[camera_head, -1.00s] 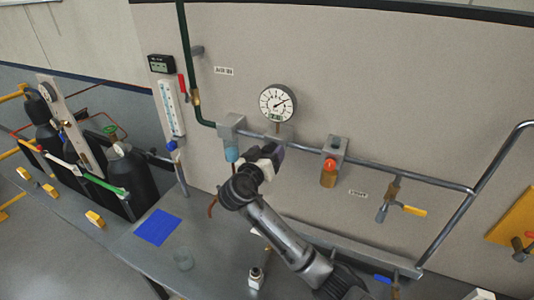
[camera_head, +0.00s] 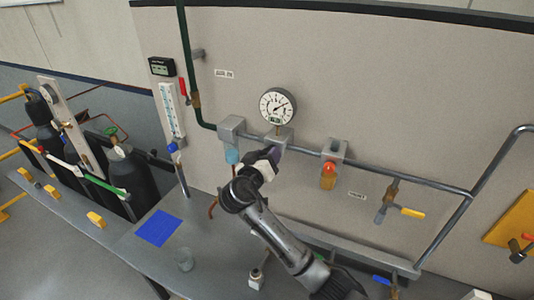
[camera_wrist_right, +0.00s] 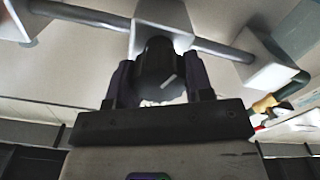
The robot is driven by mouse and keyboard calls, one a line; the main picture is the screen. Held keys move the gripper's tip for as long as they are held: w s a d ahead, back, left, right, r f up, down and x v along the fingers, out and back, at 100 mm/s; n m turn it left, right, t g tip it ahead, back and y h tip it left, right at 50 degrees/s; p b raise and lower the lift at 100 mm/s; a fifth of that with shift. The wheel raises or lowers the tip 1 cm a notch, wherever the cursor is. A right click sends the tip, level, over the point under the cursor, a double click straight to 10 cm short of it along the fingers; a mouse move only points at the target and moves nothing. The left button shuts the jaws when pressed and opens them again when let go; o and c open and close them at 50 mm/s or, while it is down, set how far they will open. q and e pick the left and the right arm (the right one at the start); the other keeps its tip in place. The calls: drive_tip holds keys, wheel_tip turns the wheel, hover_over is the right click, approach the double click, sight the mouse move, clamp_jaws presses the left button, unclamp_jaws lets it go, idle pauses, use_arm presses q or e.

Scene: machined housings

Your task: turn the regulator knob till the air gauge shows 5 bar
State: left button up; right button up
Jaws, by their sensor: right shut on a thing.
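The round white air gauge (camera_head: 278,106) is mounted on the wall above the pipe. Its needle points to the upper right, but the numbers are too small to read surely. My right gripper (camera_head: 273,156) is at the regulator block (camera_head: 278,138) below the gauge and hides the knob in the head view. In the right wrist view the dark regulator knob (camera_wrist_right: 160,65) sits between the two fingers of the right gripper (camera_wrist_right: 160,84), which is shut on it. A pale mark line shows on the knob's face. My left gripper is not in view.
A unit with a blue bowl (camera_head: 232,156) hangs left of the gripper. The bench (camera_head: 207,235) below holds a blue mat (camera_head: 158,228) and a small glass (camera_head: 184,259).

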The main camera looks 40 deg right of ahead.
drive_tip(key=n+p, duration=0.4)
drive_tip(key=n, duration=0.1)
drive_tip(key=shift+r, duration=0.15)
drive_tip(key=n+p, duration=0.2)
drive_tip(key=n, duration=0.1)
drive_tip(key=shift+f+n+p, duration=0.2)
drive_tip(key=shift+n+p, duration=0.3)
drive_tip(key=shift+n, duration=0.2)
drive_tip(key=o, duration=0.9)
drive_tip(key=shift+a, duration=0.1)
